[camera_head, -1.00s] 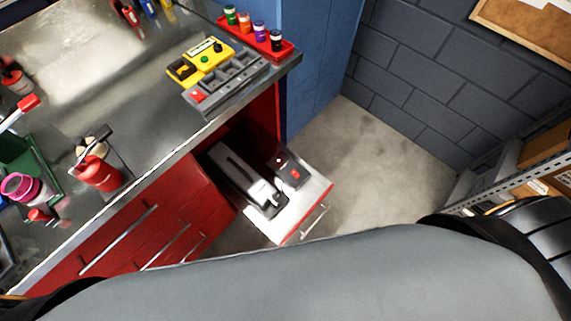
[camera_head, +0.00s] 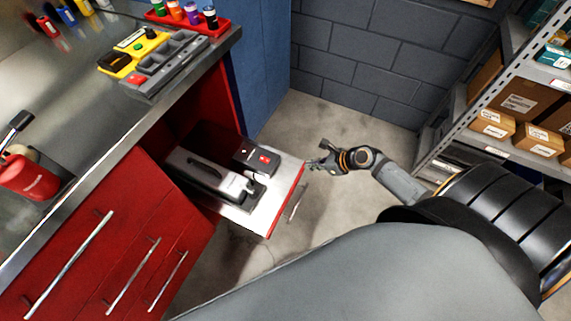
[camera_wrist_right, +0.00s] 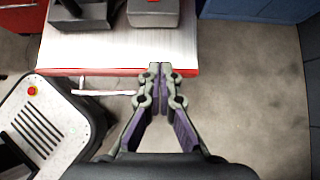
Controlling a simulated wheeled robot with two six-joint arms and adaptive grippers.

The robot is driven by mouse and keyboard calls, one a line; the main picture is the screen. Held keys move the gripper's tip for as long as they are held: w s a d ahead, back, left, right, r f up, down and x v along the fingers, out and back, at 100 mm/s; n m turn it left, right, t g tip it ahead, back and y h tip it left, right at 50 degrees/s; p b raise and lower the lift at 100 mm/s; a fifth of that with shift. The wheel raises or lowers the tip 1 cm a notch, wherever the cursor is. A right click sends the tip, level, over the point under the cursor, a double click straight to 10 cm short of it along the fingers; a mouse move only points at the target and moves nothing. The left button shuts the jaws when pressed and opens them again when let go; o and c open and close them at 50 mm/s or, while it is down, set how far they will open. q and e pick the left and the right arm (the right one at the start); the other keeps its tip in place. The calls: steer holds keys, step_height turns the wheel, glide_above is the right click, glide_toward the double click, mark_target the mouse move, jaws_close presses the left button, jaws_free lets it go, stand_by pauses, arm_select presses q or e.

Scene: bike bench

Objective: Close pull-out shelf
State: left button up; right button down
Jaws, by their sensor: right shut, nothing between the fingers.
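The pull-out shelf (camera_head: 258,217) stands out of the red bench cabinet, with a red front edge and a metal bar handle (camera_head: 298,192). A grey machine (camera_head: 210,178) and a dark box with a red switch (camera_head: 256,157) sit on it. My right gripper (camera_head: 314,165) is just in front of the shelf's front, near its far corner. In the right wrist view, the shut, empty fingertips (camera_wrist_right: 161,68) are at the shelf's red front edge (camera_wrist_right: 120,71), right of the handle (camera_wrist_right: 104,92). I cannot tell whether they touch it. My left gripper is not in view.
Red drawers (camera_head: 110,250) with bar handles are left of the shelf. The bench top (camera_head: 70,120) holds a red tray (camera_head: 190,22) and a yellow device (camera_head: 134,52). A storage rack (camera_head: 480,130) with boxes stands at right. Bare floor (camera_head: 310,125) lies between.

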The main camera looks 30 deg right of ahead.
steer(key=b, duration=0.3)
glide_toward(277, 164)
steer(key=shift+s+d+f, duration=0.25)
steer(key=shift+s+f, duration=0.15)
steer(key=shift+f, duration=0.2)
steer(key=shift+s+d+f, duration=0.3)
steer(key=shift+s+f, duration=0.1)
steer(key=shift+f, duration=0.2)
steer(key=b+x, duration=0.1)
steer(key=x, duration=0.2)
steer(key=shift+w+a, duration=0.15)
steer(key=shift+w, duration=0.05)
steer(key=shift+w+a+r, duration=0.15)
steer(key=shift+w+a, duration=0.6)
steer(key=shift+w, duration=0.2)
steer(key=shift+w+a, duration=0.3)
steer(key=shift+w, duration=0.05)
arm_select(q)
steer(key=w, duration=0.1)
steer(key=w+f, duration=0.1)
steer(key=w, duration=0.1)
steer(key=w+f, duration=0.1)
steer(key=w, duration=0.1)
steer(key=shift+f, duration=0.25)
arm_select(e)
steer(key=shift+w, duration=0.1)
